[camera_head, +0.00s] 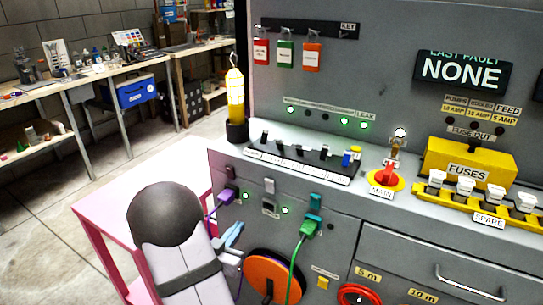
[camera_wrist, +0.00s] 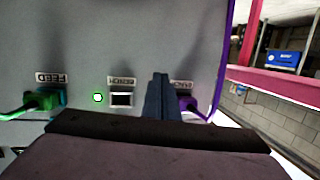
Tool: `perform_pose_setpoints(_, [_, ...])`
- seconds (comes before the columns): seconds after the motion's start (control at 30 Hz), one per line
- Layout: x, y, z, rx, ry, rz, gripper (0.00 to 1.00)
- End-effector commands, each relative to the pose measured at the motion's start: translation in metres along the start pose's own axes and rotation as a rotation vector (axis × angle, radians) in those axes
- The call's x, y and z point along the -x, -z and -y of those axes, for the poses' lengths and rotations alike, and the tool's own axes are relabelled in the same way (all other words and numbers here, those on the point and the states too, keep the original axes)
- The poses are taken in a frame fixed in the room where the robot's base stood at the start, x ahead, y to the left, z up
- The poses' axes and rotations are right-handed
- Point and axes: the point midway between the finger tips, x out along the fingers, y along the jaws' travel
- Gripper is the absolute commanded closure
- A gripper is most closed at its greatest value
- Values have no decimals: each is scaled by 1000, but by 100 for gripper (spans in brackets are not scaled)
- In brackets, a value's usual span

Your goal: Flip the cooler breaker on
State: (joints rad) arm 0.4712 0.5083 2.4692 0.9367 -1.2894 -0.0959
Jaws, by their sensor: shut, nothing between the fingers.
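The labels are too small to read, so I cannot tell which lever is the cooler breaker. My gripper (camera_head: 236,230) is in front of the console's lower face, below the strip and between the purple and green plugs. Its blue fingers (camera_wrist: 160,98) are shut and empty in the wrist view. They stand before the face between the middle socket and the purple plug. The breaker levers are not in the wrist view, which looks upside down.
A purple plug (camera_head: 227,197) and a green plug (camera_head: 308,229) with cables flank an empty socket (camera_head: 269,206). A red MAIN switch (camera_head: 386,176), yellow fuse box (camera_head: 470,163) and yellow lamp (camera_head: 235,97) border the strip. A pink table (camera_head: 105,205) stands left.

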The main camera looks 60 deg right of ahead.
Motion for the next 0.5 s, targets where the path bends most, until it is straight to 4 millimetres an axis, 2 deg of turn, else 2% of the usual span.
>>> perform_pose_setpoints(0.1, [4, 44, -16, 2, -66, -174, 100])
perform_pose_setpoints(0.2, [13, 76, -27, 10, -113, -307, 100])
perform_pose_setpoints(0.3, [24, 102, -34, 23, -148, -418, 100])
perform_pose_setpoints(0.5, [42, 134, -38, 44, -176, -562, 100])
